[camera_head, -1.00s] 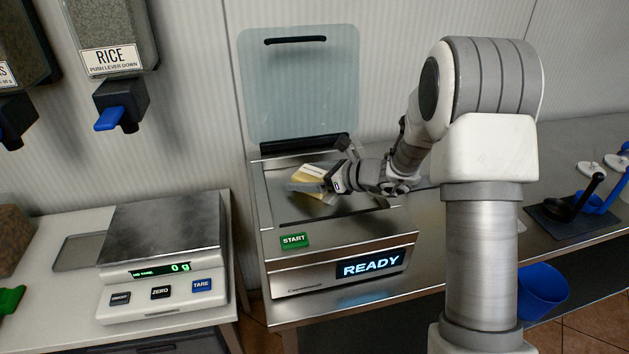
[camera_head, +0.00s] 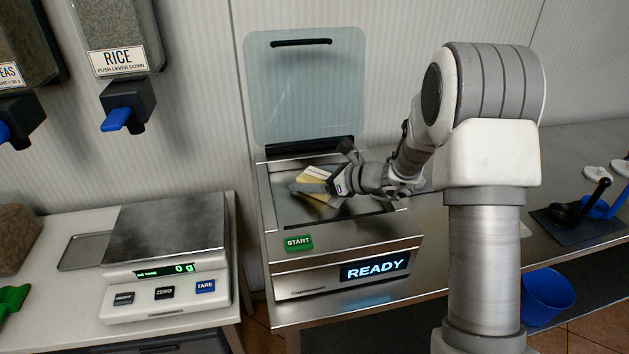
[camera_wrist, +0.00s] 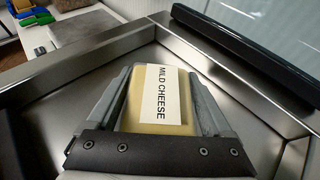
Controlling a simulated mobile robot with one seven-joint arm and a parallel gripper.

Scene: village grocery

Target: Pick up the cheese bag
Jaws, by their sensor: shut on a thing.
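The cheese bag (camera_wrist: 152,98) is a pale yellow block with a white label reading "MILD CHEESE". In the head view the cheese bag (camera_head: 314,186) is inside the open chamber of the vacuum sealer (camera_head: 290,268), partly hidden by my gripper. My gripper (camera_head: 322,188) reaches in from the right and is shut on it. In the wrist view the fingers of my gripper (camera_wrist: 160,100) lie along both long sides of the cheese bag. I cannot tell whether the bag touches the chamber floor.
The sealer's clear lid (camera_head: 305,90) stands raised at the back. The chamber's steel walls surround my gripper. A scale (camera_head: 165,260) reading 0 g stands on the left counter. Rice (camera_head: 118,45) hangs in a dispenser above. A blue bin (camera_head: 546,296) is below at the right.

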